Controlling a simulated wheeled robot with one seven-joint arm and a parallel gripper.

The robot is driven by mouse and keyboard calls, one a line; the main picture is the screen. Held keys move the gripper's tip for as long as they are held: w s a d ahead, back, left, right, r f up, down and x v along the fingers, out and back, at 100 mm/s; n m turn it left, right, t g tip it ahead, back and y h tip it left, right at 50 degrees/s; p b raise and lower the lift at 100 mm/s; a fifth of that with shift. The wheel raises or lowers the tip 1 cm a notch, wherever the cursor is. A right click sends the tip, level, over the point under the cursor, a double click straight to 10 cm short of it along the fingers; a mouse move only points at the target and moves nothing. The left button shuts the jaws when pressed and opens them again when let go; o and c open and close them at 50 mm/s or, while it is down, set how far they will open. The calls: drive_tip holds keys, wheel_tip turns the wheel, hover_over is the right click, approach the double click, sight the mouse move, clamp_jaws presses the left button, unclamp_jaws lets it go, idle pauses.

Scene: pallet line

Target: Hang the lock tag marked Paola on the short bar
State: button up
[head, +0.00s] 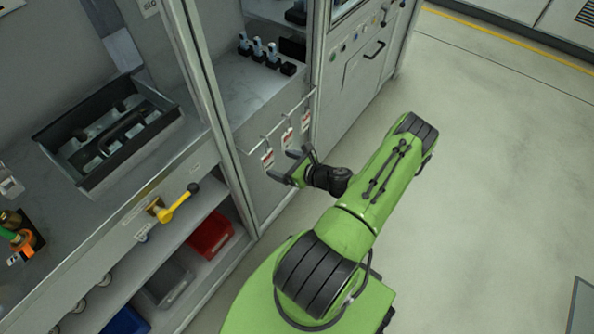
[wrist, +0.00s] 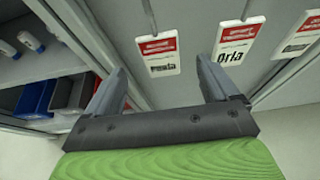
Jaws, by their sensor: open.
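Several red-and-white lock tags hang in a row from a thin rail (head: 275,127) in the cabinet front. In the wrist view the left tag (wrist: 158,56) has blurred lettering that looks like Paola. Its likely match in the head view is the nearest tag (head: 267,160). The middle tag (wrist: 236,48) reads Orla. The right tag (wrist: 302,36) is cut off and unreadable. My gripper (head: 288,166) is open and empty, just in front of the nearest tag. In the wrist view my gripper (wrist: 160,88) has its fingers apart below the left and middle tags. I cannot tell which piece is the short bar.
A yellow-handled lever (head: 180,202) sticks out left of the tags. A dark tray (head: 160,97) stands on the bench. A red bin (head: 210,233) and a grey bin (head: 166,282) sit on the lower shelf. A cabinet post (head: 212,110) stands beside the rail. Open floor lies right.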

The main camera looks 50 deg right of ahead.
sight(268, 156)
drive_tip(key=b+x, duration=0.1)
drive_tip(key=x, duration=0.6)
drive_tip(key=c, duration=1.2)
drive_tip(key=shift+o, duration=0.2)
drive_tip(key=shift+r+p, duration=0.65)
drive_tip(key=shift+r, duration=0.35)
drive_tip(key=s+p, duration=0.1)
drive_tip(key=s, duration=1.1)
drive_tip(key=shift+d, duration=0.2)
idle(0.5)
